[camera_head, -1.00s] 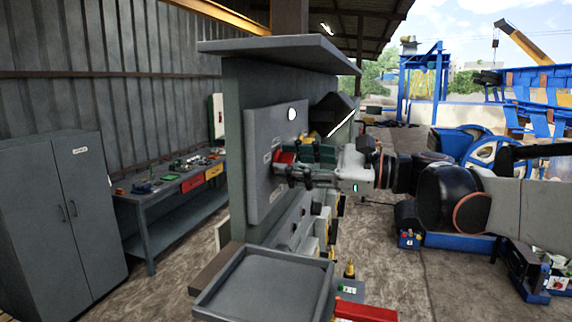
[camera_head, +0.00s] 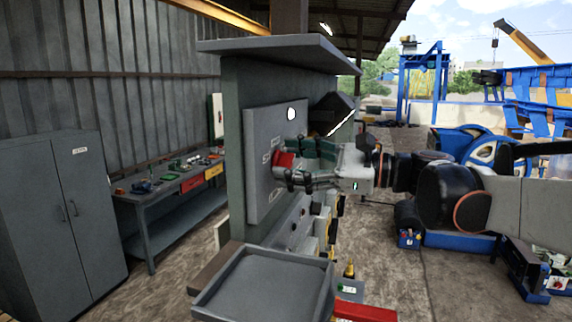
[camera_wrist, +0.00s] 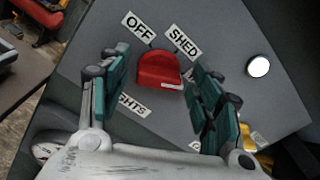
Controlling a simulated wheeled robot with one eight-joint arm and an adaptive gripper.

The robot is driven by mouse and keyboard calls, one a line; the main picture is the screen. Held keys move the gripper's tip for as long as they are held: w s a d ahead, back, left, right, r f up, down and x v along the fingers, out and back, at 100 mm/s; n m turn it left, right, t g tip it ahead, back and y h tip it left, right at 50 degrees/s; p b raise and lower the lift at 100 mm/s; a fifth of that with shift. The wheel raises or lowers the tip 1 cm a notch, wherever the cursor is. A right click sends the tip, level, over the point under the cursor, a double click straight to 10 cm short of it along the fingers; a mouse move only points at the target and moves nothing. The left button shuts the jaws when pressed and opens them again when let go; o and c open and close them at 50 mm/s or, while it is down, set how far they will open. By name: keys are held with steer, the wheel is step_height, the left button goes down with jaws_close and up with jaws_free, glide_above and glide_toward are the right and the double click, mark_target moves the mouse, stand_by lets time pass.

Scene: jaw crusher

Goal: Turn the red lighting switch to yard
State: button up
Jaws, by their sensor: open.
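The red lighting switch (camera_head: 284,160) is a knob on a grey panel (camera_head: 262,195). In the wrist view the red knob (camera_wrist: 158,68) lies between and slightly beyond the fingertips, with a white mark on its lower edge. An OFF label (camera_wrist: 138,24) and a SHED label (camera_wrist: 183,40) sit above it. A LIGHTS label (camera_wrist: 131,106) is partly hidden by a finger, and another label by the right finger is unreadable. My gripper (camera_head: 292,163) is open, its green-padded fingers on either side of the knob; it also shows in the wrist view (camera_wrist: 155,75). I cannot tell whether they touch the knob.
A white round lamp (camera_wrist: 258,66) is on the panel to the right of the switch. More controls (camera_head: 300,232) sit below the panel. A grey tray (camera_head: 225,292) juts out in front. A workbench (camera_head: 150,195) and grey cabinet (camera_head: 85,230) stand to the left.

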mark_target(275, 110)
step_height(275, 110, up, 10)
steer(key=shift+f, duration=0.1)
stand_by(0.4)
